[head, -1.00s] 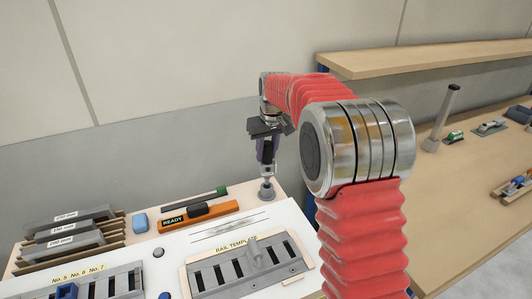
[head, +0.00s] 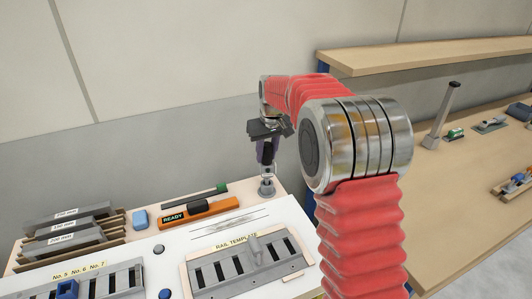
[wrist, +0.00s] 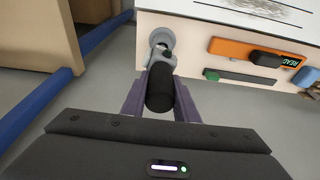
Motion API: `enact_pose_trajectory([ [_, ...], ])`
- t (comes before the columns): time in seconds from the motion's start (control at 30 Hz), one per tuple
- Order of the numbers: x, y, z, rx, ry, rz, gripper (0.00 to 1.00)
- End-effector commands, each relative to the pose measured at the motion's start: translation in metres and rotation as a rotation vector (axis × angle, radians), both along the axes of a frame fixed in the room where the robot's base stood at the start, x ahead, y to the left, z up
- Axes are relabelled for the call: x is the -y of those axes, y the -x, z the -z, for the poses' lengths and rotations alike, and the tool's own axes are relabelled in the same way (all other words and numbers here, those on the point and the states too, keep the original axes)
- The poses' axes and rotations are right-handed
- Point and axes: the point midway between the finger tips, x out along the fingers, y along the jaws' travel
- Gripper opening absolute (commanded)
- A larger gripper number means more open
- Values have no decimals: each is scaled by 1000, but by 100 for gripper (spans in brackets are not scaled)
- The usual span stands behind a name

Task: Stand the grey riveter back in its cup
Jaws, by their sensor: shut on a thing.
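The grey riveter (wrist: 160,68) has a black grip (wrist: 160,92) and stands roughly upright between my fingers. My gripper (head: 267,150) is shut on its grip, above the far right corner of the bench top. The round grey cup (head: 267,187) is on the bench directly below it. In the wrist view the riveter's grey end overlaps the cup (wrist: 168,36). I cannot tell whether that end is inside the cup or just above it. My fingers hide part of the riveter in the head view.
An orange READY box (head: 200,213) and a dark green-tipped bar (head: 195,196) lie left of the cup. The rail template (head: 245,262) lies in front. A blue block (head: 140,219) and racked panels (head: 70,228) are further left. A wooden shelf bench (head: 470,160) stands right.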

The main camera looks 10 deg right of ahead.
Motion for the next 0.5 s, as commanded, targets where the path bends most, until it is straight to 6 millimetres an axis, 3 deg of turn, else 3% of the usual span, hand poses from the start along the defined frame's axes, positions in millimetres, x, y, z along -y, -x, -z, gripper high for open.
enact_pose_trajectory([
  [0.5,0,0,8,3,0,0,0],
])
